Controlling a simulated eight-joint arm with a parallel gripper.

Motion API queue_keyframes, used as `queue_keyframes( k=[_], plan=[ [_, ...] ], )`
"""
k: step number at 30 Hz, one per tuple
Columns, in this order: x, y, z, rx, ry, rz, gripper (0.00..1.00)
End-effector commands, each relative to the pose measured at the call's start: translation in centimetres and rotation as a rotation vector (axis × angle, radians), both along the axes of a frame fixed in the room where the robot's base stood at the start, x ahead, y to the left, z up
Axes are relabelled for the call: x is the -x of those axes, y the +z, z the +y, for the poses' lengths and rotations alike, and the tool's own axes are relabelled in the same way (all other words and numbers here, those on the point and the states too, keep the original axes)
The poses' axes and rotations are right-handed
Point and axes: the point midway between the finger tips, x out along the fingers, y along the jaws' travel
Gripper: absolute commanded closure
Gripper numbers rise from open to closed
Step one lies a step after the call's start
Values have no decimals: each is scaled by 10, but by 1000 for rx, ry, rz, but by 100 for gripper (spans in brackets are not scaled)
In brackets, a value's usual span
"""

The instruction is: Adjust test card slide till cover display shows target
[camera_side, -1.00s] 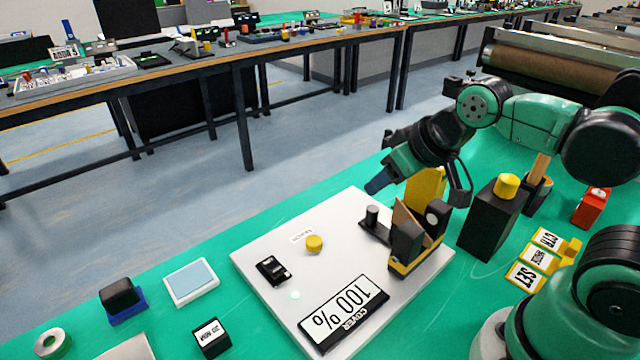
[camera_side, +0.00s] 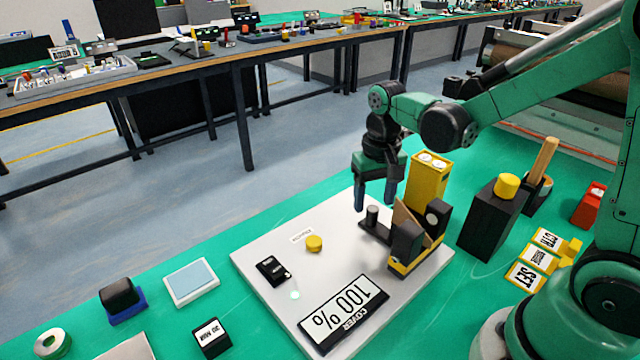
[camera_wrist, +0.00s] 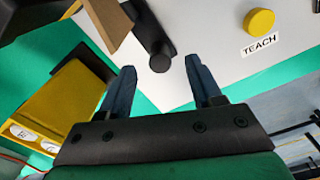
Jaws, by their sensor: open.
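The test card slide seems to be the dark slider with an upright round knob (camera_side: 372,216), beside a brown card (camera_side: 409,222) in a black and yellow holder (camera_side: 408,262). My gripper (camera_side: 374,200) points down, open and empty, close to the knob. In the wrist view the open fingers (camera_wrist: 160,90) straddle a line toward the knob (camera_wrist: 160,60), which lies just beyond the tips; I cannot tell whether they touch it.
A yellow TEACH button (camera_side: 314,243) and a black switch block (camera_side: 271,270) sit on the board. A tall yellow box (camera_side: 427,182) stands right behind the gripper. A black block with a yellow top (camera_side: 492,218) stands further right.

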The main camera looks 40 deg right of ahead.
Motion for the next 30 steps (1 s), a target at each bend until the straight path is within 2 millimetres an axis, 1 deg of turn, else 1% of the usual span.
queue_keyframes(
  k=[3,7,11,17,18,20,21,24,30],
  plan=[
    [-1,-15,0,0,1,-1,42],
    [0,-25,0,0,1,-1,42],
    [0,-30,0,0,1,-2,42],
    [0,-30,0,0,1,-2,42],
    [0,-30,0,0,1,-2,47],
    [0,-30,0,0,1,-2,64],
    [0,-30,0,0,1,-2,76],
    [0,-30,0,0,1,-2,100],
    [0,-30,0,0,2,-2,100]
  ],
)
